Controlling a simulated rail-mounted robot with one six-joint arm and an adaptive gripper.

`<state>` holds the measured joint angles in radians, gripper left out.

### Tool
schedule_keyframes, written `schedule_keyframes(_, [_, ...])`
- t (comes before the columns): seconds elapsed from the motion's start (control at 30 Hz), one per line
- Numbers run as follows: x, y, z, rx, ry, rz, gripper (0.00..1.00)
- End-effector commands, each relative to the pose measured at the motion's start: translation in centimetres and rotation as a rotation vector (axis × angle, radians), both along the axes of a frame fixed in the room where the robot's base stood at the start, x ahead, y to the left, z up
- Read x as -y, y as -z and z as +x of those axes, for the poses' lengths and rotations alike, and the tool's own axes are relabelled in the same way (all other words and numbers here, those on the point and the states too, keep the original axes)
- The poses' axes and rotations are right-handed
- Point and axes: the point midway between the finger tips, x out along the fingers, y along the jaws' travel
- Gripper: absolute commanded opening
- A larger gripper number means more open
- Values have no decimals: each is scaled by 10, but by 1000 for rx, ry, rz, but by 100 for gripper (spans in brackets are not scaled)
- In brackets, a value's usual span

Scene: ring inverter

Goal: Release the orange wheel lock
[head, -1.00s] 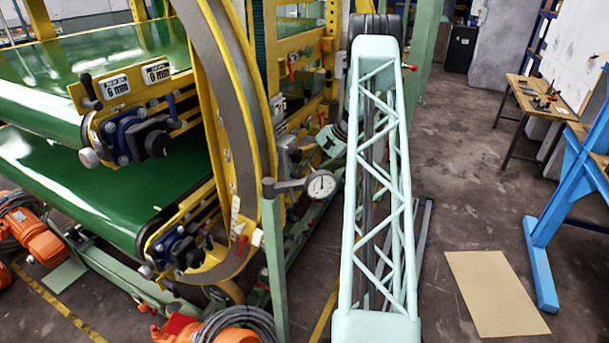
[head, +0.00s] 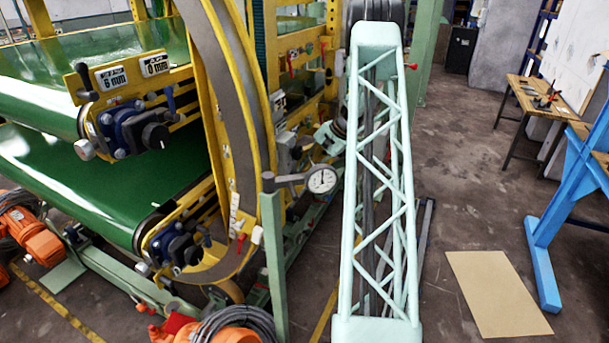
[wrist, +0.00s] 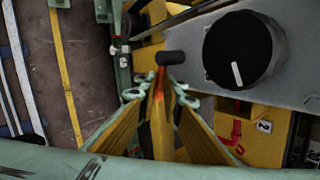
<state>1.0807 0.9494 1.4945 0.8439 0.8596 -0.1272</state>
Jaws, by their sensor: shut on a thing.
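The orange wheel lock (wrist: 160,82) shows in the wrist view as a thin orange lever with a black grip (wrist: 171,58) at its far end. My gripper (wrist: 159,98) has its two fingers on either side of the orange lever and is shut on it, with the black grip beyond the fingertips. The lower part of the lever is hard to tell from the yellow parts between the fingers. A black hand wheel (wrist: 244,50) with a white mark sits on a grey plate to the right. In the head view my wrist is at the yellow machine; the fingertips and lock cannot be made out.
A red lever (wrist: 235,138) is below the wheel, beside a tag marked 2. Open floor (head: 465,215) lies right.

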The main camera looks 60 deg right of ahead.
Motion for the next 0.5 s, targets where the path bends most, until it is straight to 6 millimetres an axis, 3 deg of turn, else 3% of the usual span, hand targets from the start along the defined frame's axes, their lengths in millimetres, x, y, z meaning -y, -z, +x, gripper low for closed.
schedule_keyframes(0.5, [1, -3, 0, 9, 1, -55, 0])
